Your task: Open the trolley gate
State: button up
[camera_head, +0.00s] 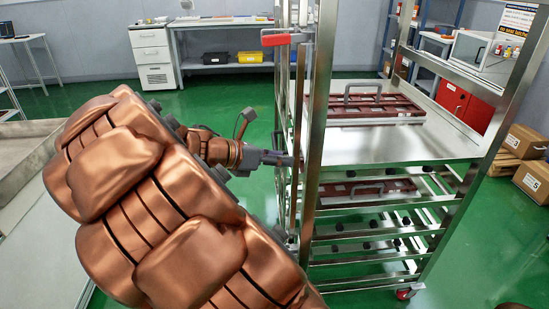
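The steel trolley (316,130) stands at centre right, with open shelves between upright posts. At its left side a narrow upright frame (298,120), seen nearly edge-on, looks like the gate. I cannot tell whether it is fully shut. A red handle (278,39) sticks out to the left near the top of this side. My copper arm reaches in from the lower left. My gripper (290,160) points right, at the upright frame about mid-height. Its fingertips overlap the frame in the picture; contact and finger opening cannot be made out.
Dark red trays with grey handles lie on the trolley's upper shelf (440,145) and a lower one. A pale conveyor-like surface (25,170) is at the left. Cardboard boxes (533,180) are at the right. Green floor is clear behind my arm, before the back benches.

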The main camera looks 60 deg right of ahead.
jog(key=w+d+f+n+h+b, duration=0.4)
jog(key=w+d+f+n+b, duration=0.15)
jog(key=d+n, duration=0.25)
jog(key=n+t+h+b, duration=0.35)
jog(key=n+b, duration=0.25)
jog(key=n, duration=0.7)
send_near(274, 140)
jog(key=d, duration=0.2)
jog(key=shift+t, duration=0.25)
jog(key=shift+s+d+r+b, duration=0.1)
jog(key=shift+s+d+b, duration=0.25)
jog(key=shift+d, duration=0.95)
jog(key=shift+s+d+r+b, duration=0.15)
jog(key=shift+d+b, duration=0.25)
jog(key=shift+d, duration=0.85)
jog(key=shift+s+d+r+b, duration=0.1)
jog(key=shift+s+d+b, duration=0.25)
jog(key=shift+d, duration=0.95)
jog(key=shift+w, duration=0.15)
grip_shut()
